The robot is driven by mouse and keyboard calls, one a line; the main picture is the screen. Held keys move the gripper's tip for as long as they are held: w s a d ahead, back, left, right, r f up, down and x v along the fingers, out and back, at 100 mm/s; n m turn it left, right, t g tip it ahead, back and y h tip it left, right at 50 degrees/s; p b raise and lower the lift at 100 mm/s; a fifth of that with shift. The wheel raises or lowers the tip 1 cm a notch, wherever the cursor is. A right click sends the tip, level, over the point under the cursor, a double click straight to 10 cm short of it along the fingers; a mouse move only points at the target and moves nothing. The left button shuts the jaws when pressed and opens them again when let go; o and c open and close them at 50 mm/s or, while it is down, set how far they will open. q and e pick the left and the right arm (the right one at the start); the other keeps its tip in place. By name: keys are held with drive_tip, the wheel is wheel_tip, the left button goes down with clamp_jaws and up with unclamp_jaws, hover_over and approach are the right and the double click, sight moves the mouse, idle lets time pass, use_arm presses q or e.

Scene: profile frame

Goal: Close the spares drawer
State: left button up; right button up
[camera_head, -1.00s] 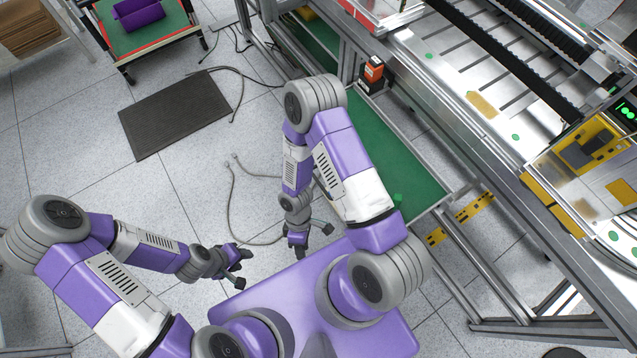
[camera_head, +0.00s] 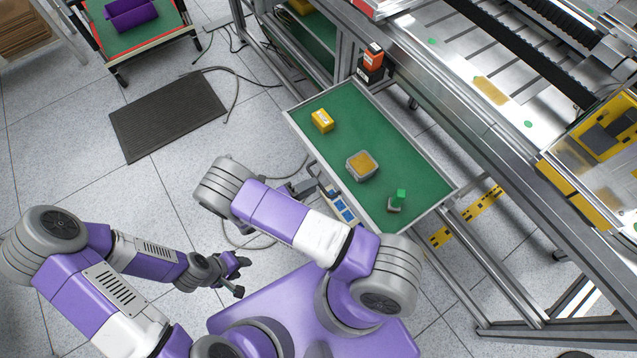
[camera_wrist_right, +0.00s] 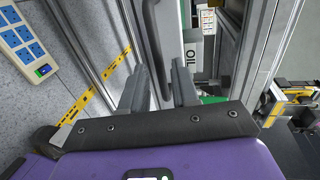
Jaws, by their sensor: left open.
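The spares drawer (camera_head: 372,135), a grey-rimmed tray with a green lining, stands pulled out from the machine frame. A yellow box (camera_head: 322,121), a grey box with a yellow top (camera_head: 362,165) and a small green-topped part (camera_head: 397,201) lie in it. My right gripper (camera_head: 312,188) is beside the drawer's outer long edge, partly hidden by my own arm. In the right wrist view its fingers (camera_wrist_right: 160,85) stand apart, with a grey metal strip beyond or between them; contact is unclear. My left gripper (camera_head: 241,277) is open and empty over the floor, away from the drawer.
The machine frame (camera_head: 470,130) runs along the right, with an orange-black device (camera_head: 372,62) at the drawer's back corner. A socket strip (camera_wrist_right: 28,50) lies on the floor. A dark mat (camera_head: 167,115), cables and a red-edged cart (camera_head: 135,40) are at the upper left.

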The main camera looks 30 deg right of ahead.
drive_tip(key=shift+b+x, duration=0.35)
drive_tip(key=shift+x, duration=1.6)
clamp_jaws()
